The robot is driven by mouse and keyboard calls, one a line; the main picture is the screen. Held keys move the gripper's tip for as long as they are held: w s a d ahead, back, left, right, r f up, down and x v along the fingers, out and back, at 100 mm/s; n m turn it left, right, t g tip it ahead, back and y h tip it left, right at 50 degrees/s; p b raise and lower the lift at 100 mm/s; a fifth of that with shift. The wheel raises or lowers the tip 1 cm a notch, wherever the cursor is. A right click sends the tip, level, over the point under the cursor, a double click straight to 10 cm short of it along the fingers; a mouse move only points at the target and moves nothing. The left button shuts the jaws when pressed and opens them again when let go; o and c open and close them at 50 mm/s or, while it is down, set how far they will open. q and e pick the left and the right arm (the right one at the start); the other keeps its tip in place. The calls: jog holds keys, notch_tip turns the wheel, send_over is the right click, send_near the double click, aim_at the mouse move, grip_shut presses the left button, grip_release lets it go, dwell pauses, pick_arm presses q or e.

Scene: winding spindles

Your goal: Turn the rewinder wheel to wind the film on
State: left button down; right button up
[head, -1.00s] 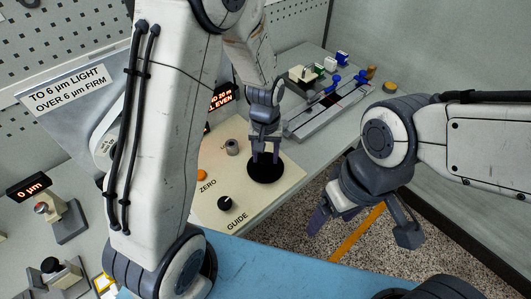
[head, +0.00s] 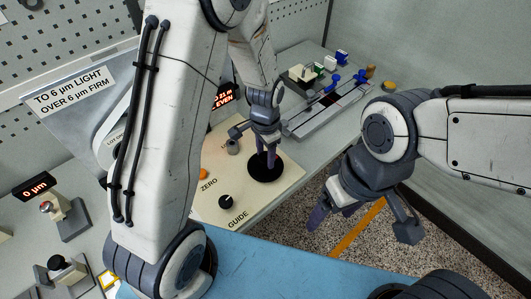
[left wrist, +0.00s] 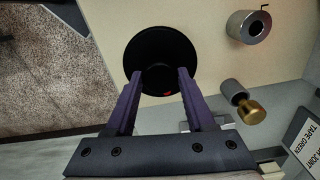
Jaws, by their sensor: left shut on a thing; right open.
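The rewinder wheel is a black disc (head: 258,176) on a cream panel. It also shows in the left wrist view (left wrist: 143,48), with a dark raised hub at its centre and a small red mark near the fingers. My left gripper (head: 268,160) points down over the disc, and in the left wrist view (left wrist: 158,75) its purple fingers are shut on the hub. The film itself cannot be made out. My right gripper (head: 328,214) is open and empty, above the floor beyond the blue surface.
The cream panel (head: 285,192) carries a black GUIDE knob (head: 225,202), an orange ZERO button (head: 203,174) and a metal post (head: 233,146). A lit red display (head: 224,97) stands behind, partly hidden by my left arm. A grey rail fixture (head: 318,108) lies at the back right.

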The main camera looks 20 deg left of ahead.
aim_at(266, 157)
pick_arm(q)
jog(key=shift+w+r+m, duration=0.15)
jog(key=shift+m, duration=0.85)
jog(key=shift+c, duration=1.3)
grip_release()
notch_tip(266, 157, up, 10)
jog(key=shift+r+b, duration=0.2)
jog(key=shift+b, duration=0.15)
